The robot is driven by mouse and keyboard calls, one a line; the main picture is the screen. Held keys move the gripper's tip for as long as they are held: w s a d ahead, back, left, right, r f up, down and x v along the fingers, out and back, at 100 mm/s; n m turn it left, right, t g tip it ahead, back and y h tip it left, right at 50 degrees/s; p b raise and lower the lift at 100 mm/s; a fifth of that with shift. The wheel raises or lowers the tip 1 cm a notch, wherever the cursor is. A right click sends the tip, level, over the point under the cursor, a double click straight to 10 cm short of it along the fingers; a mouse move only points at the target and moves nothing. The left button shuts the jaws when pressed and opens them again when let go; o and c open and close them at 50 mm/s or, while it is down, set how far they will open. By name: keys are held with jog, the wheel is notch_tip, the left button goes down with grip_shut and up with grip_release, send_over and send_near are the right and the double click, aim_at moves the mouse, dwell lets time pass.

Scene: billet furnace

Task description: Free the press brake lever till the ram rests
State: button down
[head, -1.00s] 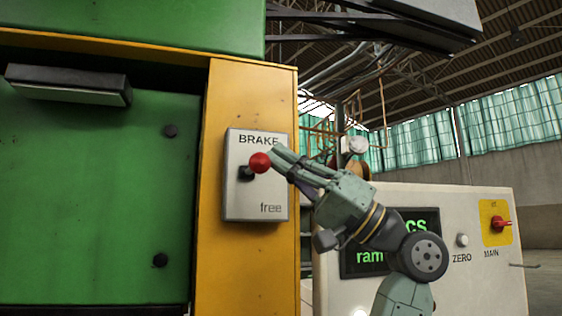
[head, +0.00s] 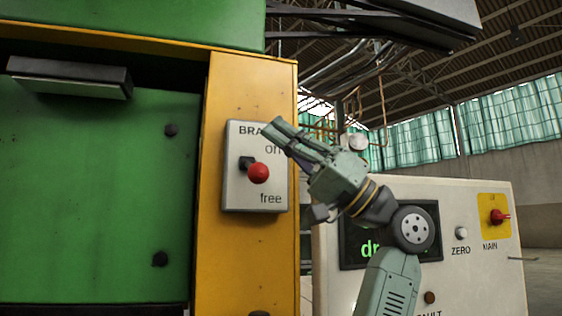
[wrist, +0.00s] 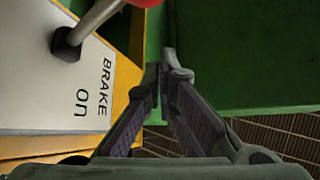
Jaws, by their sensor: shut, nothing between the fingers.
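The brake lever with its red knob (head: 259,173) stands out from a pale plate (head: 240,195) marked BRAKE, on and free. The lever tilts a little downward from its black pivot, with the knob between the two words. In the wrist view the lever's stem (wrist: 97,18) and part of the knob show at the upper left. My gripper (head: 271,127) is shut and empty. Its fingertips are in front of the plate's upper right, above the knob and apart from it, covering part of BRAKE. The fingertips also show in the wrist view (wrist: 164,73). The ram cannot be told for certain.
A yellow frame post (head: 240,80) carries the plate, beside a large green panel (head: 95,200). A pale cabinet (head: 480,265) at right has a red MAIN switch (head: 497,217), a ZERO button (head: 461,233) and a display (head: 350,250) partly hidden by my arm.

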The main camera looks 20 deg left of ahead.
jog(key=shift+r, duration=2.4)
